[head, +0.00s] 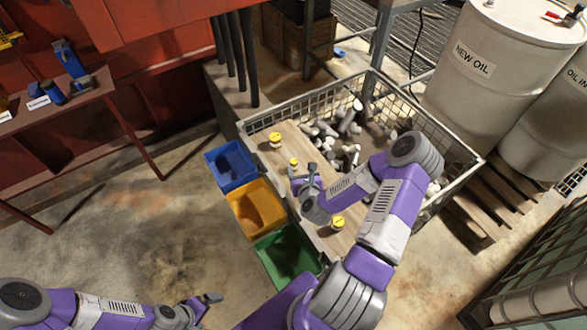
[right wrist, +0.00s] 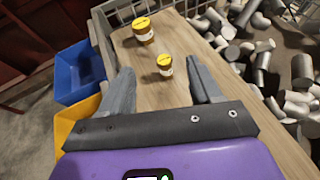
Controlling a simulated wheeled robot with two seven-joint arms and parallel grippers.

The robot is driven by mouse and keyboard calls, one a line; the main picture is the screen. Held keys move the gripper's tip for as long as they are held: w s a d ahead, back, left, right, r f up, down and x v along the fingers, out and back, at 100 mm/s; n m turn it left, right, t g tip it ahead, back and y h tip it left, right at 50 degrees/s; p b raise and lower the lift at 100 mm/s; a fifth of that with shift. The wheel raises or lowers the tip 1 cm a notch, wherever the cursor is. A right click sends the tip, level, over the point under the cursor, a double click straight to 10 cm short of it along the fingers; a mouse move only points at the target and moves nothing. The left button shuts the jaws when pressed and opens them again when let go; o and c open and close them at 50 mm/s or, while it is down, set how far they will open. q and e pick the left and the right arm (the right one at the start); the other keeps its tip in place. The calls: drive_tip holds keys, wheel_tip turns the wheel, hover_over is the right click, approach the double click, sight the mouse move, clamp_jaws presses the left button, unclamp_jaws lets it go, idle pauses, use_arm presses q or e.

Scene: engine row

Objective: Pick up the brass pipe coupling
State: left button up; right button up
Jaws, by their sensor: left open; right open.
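Three short, round, brass-yellow pieces with pale labels stand on a wooden board. A larger piece (head: 276,139) is at the far end, a smaller piece (head: 294,161) is nearer, and another piece (head: 338,222) is at the near end. I cannot tell from their looks which is the brass pipe coupling. My right gripper (head: 301,174) is open just on the near side of the smaller piece. In the right wrist view the smaller piece (right wrist: 164,65) shows between the finger tips, with the larger piece (right wrist: 143,30) beyond. My left gripper (head: 207,299) is open and empty, low over the floor.
Blue (head: 231,165), yellow (head: 256,206) and green (head: 287,255) bins line the board's left side. A wire-mesh crate (head: 462,150) with grey pipe fittings lies to the right, partly hidden by my right arm. White oil drums (head: 487,75) stand behind it.

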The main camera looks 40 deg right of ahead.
drive_tip(key=b, duration=0.5)
approach(295, 165)
drive_tip(key=shift+a+r, duration=0.1)
drive_tip(key=shift+r, duration=0.05)
drive_tip(key=shift+w+f, duration=0.1)
drive_tip(key=shift+f, duration=0.25)
drive_tip(key=b+x, duration=0.2)
drive_tip(key=x, duration=0.9)
drive_tip(key=shift+w+d+b, duration=0.25)
drive_tip(key=shift+w+b, duration=0.05)
drive_tip(key=shift+b, duration=0.1)
drive_tip(key=c, duration=1.1)
drive_tip(key=shift+r, duration=0.1)
